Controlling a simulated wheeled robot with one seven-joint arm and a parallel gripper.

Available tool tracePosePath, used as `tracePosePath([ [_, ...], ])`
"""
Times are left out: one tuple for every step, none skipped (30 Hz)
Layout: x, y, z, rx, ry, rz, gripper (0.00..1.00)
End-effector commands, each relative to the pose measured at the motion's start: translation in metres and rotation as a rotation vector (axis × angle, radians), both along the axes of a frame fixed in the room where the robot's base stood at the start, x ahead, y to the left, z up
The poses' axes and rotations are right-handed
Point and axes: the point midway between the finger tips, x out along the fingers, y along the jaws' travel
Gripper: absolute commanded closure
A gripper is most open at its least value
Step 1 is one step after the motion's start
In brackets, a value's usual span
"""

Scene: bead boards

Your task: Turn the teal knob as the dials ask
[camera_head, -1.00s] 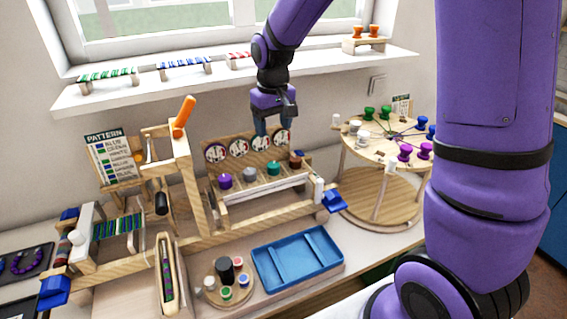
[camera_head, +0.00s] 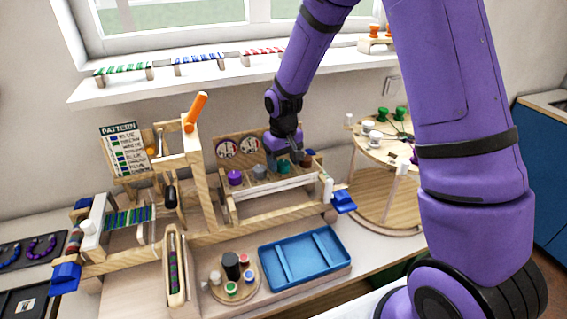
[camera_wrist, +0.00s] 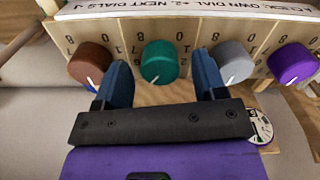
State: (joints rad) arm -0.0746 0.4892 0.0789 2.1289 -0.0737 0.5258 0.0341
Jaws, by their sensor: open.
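The teal knob (camera_wrist: 159,62) sits on the wooden knob shelf between my gripper's (camera_wrist: 163,84) two blue fingers in the wrist view. The fingers are open, with a gap on each side of the knob. A white pointer line shows on the knob's lower edge. A brown knob (camera_wrist: 90,62) and a grey knob (camera_wrist: 231,62) stand on either side, close to the fingers, and a purple knob (camera_wrist: 292,64) is at the right. In the head view my gripper (camera_head: 285,158) is over the shelf and partly hides the teal knob (camera_head: 283,168). Two round dials (camera_head: 226,149) show behind; the others are hidden.
A blue tray (camera_head: 304,257) lies in front of the knob stand. A round wooden tiered stand (camera_head: 380,150) with coloured spools is to the right. A post with an orange handle (camera_head: 195,112) rises at the left. A printed white strip (camera_wrist: 190,12) borders the knobs.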

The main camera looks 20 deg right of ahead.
Motion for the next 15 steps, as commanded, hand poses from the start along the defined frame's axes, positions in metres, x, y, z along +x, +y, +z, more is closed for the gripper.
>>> tracePosePath([
  [-0.0003, -0.0001, -0.0040, 0.000, 0.002, 0.000, 0.36],
  [-0.0004, -0.0001, -0.0057, 0.000, 0.002, 0.000, 0.36],
  [-0.0004, -0.0001, -0.0074, 0.000, 0.002, 0.000, 0.36],
  [-0.0004, -0.0002, -0.0083, 0.000, 0.002, 0.000, 0.36],
  [-0.0003, -0.0001, -0.0089, 0.000, 0.001, 0.000, 0.36],
  [-0.0002, -0.0001, -0.0093, 0.000, 0.001, 0.000, 0.36],
  [-0.0002, -0.0001, -0.0094, 0.000, 0.000, 0.000, 0.36],
  [-0.0002, -0.0001, -0.0095, 0.000, 0.000, 0.000, 0.36],
  [-0.0001, -0.0001, -0.0094, 0.000, 0.000, 0.000, 0.36],
  [-0.0001, -0.0001, -0.0094, 0.000, 0.000, 0.000, 0.36],
  [-0.0001, -0.0001, -0.0093, 0.000, 0.000, 0.000, 0.36],
  [-0.0001, -0.0001, -0.0093, 0.000, 0.000, 0.000, 0.36],
  [-0.0002, -0.0001, -0.0093, 0.000, 0.000, 0.000, 0.38],
  [-0.0002, -0.0001, -0.0092, 0.000, 0.000, 0.000, 0.45],
  [-0.0001, -0.0001, -0.0092, 0.000, 0.000, 0.000, 0.54],
])
